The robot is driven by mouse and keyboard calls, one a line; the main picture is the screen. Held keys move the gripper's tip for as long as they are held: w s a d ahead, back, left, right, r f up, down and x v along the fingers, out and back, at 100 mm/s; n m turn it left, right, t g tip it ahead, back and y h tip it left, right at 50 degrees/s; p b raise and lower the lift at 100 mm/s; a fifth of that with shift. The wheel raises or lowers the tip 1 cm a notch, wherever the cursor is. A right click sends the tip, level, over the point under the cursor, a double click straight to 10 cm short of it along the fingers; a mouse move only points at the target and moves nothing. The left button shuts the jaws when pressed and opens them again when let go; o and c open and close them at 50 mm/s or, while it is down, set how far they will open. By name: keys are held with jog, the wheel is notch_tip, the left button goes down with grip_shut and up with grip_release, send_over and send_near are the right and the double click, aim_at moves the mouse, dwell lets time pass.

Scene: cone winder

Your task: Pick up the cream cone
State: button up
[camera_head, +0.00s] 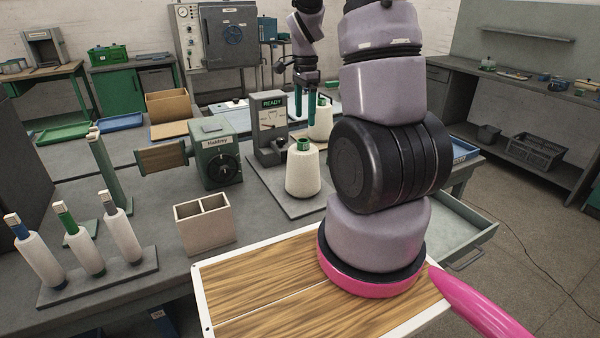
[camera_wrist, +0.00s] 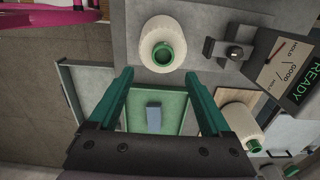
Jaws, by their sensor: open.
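Two pale cones with green tips show. The front cone (camera_head: 303,174), off-white, stands upright on a grey plate beside the gauge. The rear cone (camera_head: 321,122), slightly creamier, stands behind it, partly hidden by my arm. Which one is called cream is hard to tell. In the wrist view, one cone (camera_wrist: 147,52) lies just beyond my fingertips, and the other (camera_wrist: 236,118) is right of my right finger on a wooden board. My gripper (camera_head: 305,124) points down, open and empty, above and behind the front cone. Its teal fingers (camera_wrist: 159,73) are apart, with nothing between them.
The gauge with a READY display (camera_head: 270,125) stands close to the cones. Left are a green Haldrey machine (camera_head: 216,155), a two-part box (camera_head: 205,224) and a rack of several spindles (camera_head: 100,278). An open drawer (camera_head: 465,225) juts out at the right.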

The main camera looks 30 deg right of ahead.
aim_at(303, 140)
jog(key=f, duration=0.8)
jog(key=shift+w+a+f, duration=0.15)
jog(key=shift+w, duration=0.1)
grip_shut()
